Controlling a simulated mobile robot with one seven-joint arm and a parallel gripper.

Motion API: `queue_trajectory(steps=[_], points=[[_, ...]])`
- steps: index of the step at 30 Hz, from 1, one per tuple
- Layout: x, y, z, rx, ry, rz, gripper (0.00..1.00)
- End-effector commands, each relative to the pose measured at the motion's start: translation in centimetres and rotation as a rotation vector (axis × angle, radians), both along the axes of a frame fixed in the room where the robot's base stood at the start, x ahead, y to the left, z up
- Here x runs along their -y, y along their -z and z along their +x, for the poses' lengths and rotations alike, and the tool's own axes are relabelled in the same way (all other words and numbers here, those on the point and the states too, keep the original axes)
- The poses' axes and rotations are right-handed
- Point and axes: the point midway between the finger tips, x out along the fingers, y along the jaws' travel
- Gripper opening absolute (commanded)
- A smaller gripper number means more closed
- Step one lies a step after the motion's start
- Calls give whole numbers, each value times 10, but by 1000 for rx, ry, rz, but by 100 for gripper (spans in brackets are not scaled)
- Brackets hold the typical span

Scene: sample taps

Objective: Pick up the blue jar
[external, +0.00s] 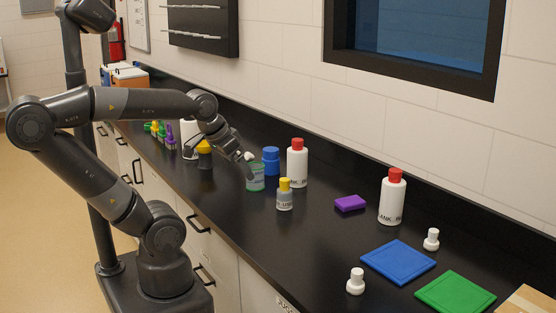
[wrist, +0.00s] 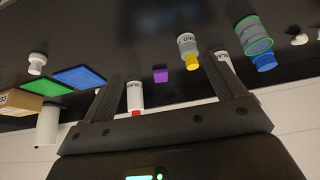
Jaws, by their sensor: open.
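The blue jar (external: 271,161) stands upright on the black counter in the external view, beside a white red-capped bottle and just behind a translucent teal container with a green rim (external: 256,181). In the wrist view the blue jar (wrist: 265,62) shows at the right, partly hidden by the teal container (wrist: 253,36).
A yellow-capped bottle (external: 285,195) and a red-capped bottle (external: 297,163) stand close to the jar's right. A purple block (external: 350,203), another red-capped bottle (external: 392,198), and blue (external: 398,262) and green (external: 455,294) mats lie further right. Several small items stand left of my gripper.

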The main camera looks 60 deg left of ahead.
Motion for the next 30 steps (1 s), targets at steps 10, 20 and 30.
queue_trajectory(steps=[10, 20, 30], points=[[-5, -8, 12, -17, -17, 1, 88], [-44, -43, 92, -124, -112, 0, 88], [-112, -50, 182, -242, -216, -17, 88]])
